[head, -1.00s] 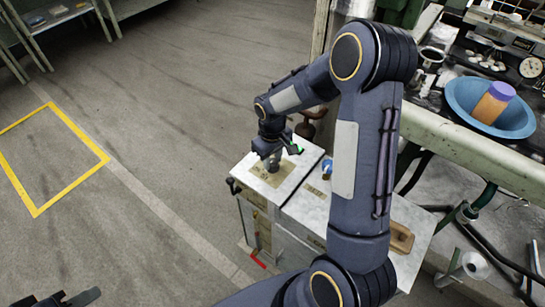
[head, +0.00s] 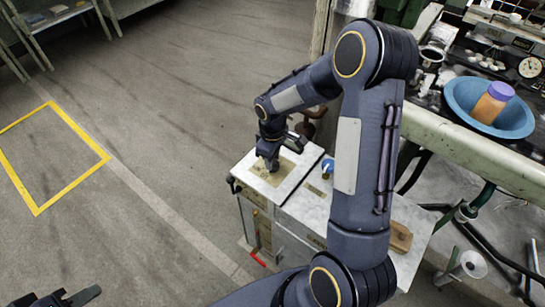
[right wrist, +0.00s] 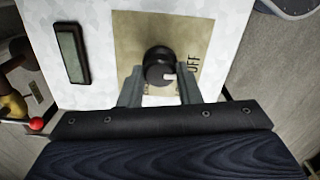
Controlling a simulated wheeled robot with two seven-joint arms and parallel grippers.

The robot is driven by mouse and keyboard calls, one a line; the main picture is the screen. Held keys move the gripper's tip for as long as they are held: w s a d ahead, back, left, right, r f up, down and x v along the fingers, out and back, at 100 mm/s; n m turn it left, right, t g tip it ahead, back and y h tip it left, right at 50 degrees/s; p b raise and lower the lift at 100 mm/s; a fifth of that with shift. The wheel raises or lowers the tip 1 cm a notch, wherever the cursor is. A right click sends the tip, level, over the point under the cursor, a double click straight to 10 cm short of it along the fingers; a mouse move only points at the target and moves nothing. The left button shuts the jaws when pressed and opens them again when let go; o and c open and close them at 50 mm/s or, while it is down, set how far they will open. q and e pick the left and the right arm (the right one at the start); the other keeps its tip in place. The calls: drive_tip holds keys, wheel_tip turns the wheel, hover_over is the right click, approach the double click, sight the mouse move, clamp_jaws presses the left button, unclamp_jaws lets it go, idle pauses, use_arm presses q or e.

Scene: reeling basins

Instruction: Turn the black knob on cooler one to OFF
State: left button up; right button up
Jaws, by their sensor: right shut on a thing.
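The black knob (right wrist: 158,66) stands on a brass plate (right wrist: 192,32) on the light top of a cooler (head: 250,170). The knob's white mark faces the lower right in the right wrist view. The letters OFF are on the plate, right of the knob; other lettering is partly hidden by a finger. My right gripper (right wrist: 160,88) is shut on the knob, a finger on each side. In the head view my right gripper (head: 270,162) covers the knob from above. My left gripper (head: 65,298) shows only partly at the lower left, away from the cooler.
A grey display panel (right wrist: 71,53) lies beside the plate. A blue knob (head: 327,166) is on the neighbouring top. A bench with a blue basin (head: 465,95) and an orange jar (head: 492,103) stands at the right. Floor left of the cooler is clear, with a yellow outline (head: 75,128).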

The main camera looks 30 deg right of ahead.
drive_tip(key=o, duration=1)
drive_tip(key=shift+c, duration=0.2)
drive_tip(key=shift+r, duration=0.1)
wheel_tip(320, 180, up, 8)
drive_tip(key=shift+f+p, duration=0.2)
drive_tip(key=shift+p, duration=0.35)
